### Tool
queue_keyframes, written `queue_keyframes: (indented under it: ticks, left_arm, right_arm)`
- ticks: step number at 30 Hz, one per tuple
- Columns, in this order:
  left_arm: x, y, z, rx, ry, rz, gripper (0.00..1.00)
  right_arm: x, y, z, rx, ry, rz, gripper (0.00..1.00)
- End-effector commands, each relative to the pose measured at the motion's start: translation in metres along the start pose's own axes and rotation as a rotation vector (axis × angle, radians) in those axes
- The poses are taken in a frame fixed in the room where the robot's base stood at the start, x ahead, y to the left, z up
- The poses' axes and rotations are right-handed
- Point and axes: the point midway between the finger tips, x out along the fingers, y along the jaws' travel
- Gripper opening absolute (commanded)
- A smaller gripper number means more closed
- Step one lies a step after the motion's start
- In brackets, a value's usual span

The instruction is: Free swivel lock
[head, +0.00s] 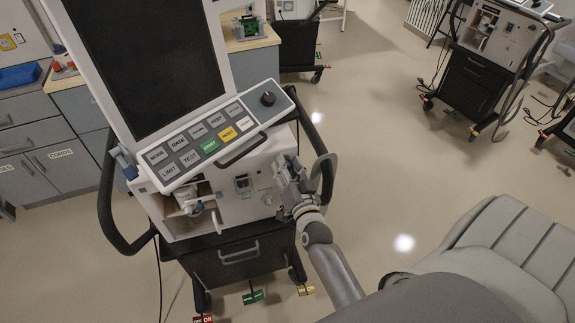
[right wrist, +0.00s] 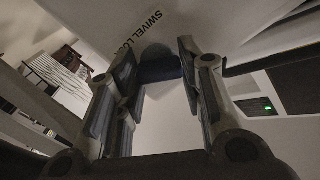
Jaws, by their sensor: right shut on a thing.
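The ventilator (head: 165,226) stands in front of me with its screen panel tilted above a keyed control panel. My right gripper (head: 290,185) is at the right side of its body, below the control panel. In the right wrist view, the words SWIVEL LOCK (right wrist: 138,30) are printed on a pale surface. A dark blue knob-like part (right wrist: 160,70) sits beside this label, between the fingers of my right gripper (right wrist: 155,60), which is shut on it. The part is hidden in the head view. My left gripper is not in view.
A dark side rail (head: 325,165) curves close by my right gripper. Coloured pedals, one green (head: 253,296), show at the ventilator's base. A grey padded seat (head: 500,250) is at the lower right. Another ventilator cart (head: 480,75) stands at the upper right, with clear floor between.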

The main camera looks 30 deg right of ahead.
Motion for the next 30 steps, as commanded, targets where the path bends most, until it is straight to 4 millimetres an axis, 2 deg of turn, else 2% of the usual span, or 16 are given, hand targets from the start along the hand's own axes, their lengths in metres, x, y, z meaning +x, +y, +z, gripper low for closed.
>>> queue_keyframes:
  ticks: [21, 30]
  left_arm:
    - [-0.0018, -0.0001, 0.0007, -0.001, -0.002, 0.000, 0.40]
    - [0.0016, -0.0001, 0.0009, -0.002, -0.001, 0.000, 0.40]
  right_arm:
    - [0.0005, 0.0017, -0.0001, 0.676, 0.002, -0.002, 0.12]
    - [0.0003, 0.0016, 0.0005, 0.906, 0.002, -0.002, 0.12]
